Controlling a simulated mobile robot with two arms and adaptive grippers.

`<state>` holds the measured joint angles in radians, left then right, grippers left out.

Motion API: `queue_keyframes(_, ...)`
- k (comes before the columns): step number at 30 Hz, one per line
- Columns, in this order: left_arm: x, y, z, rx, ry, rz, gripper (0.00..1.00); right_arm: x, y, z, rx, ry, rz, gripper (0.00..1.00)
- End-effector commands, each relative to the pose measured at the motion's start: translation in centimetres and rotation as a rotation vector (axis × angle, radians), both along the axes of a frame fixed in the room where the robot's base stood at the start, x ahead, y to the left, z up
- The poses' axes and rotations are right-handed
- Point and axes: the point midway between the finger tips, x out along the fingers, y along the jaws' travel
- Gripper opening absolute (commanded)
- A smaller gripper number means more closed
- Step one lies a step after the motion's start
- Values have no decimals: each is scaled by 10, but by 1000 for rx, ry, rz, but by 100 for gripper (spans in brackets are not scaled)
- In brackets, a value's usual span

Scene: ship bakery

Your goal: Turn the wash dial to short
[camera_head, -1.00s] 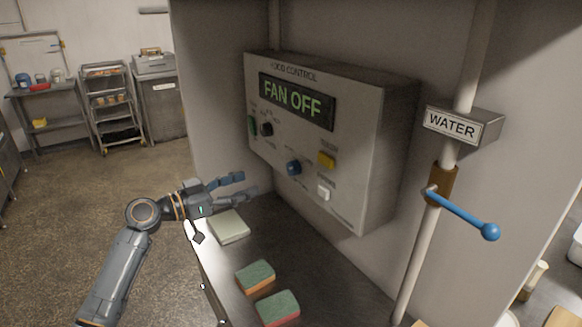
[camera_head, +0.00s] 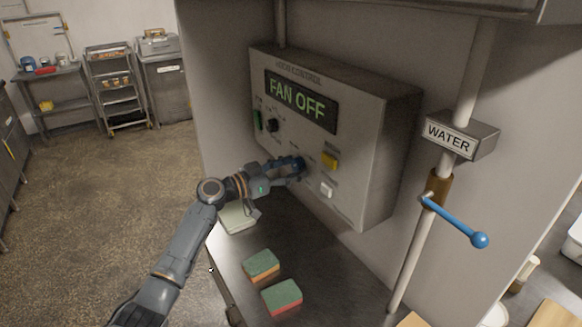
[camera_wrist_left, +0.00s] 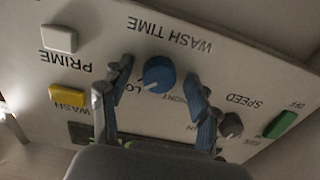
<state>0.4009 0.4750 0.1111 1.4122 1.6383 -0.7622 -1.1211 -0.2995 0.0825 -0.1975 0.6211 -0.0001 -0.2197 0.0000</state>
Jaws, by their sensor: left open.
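The blue wash time dial (camera_wrist_left: 159,74) is on the grey control panel (camera_head: 352,150). It shows upside down in the left wrist view, under the words WASH TIME, with its smaller labels partly covered. My left gripper (camera_head: 296,166) is open at the panel. In the left wrist view its two blue-tipped fingers stand on either side of the dial, with gaps visible beside the knob. In the head view the gripper mostly hides the dial. My right gripper is not in view.
A yellow button (camera_head: 330,160) and a white button (camera_head: 327,189) are right of the dial. A black speed knob (camera_head: 272,125) and green switch (camera_head: 258,121) are left. The display (camera_head: 300,101) reads FAN OFF. Sponges (camera_head: 262,265) lie on the counter below. A blue water lever (camera_head: 455,222) is at right.

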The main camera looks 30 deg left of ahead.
Motion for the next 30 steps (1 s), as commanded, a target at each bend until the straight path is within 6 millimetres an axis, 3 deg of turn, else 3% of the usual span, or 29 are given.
queue_keyframes(1,0,0,0,0,0,0,59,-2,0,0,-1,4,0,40)
queue_keyframes(9,0,0,0,0,0,0,6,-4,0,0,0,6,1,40)
queue_keyframes(20,0,0,-1,-51,28,0,6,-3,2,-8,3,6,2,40)
queue_keyframes(30,-1,0,-2,-264,152,0,6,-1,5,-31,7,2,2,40)
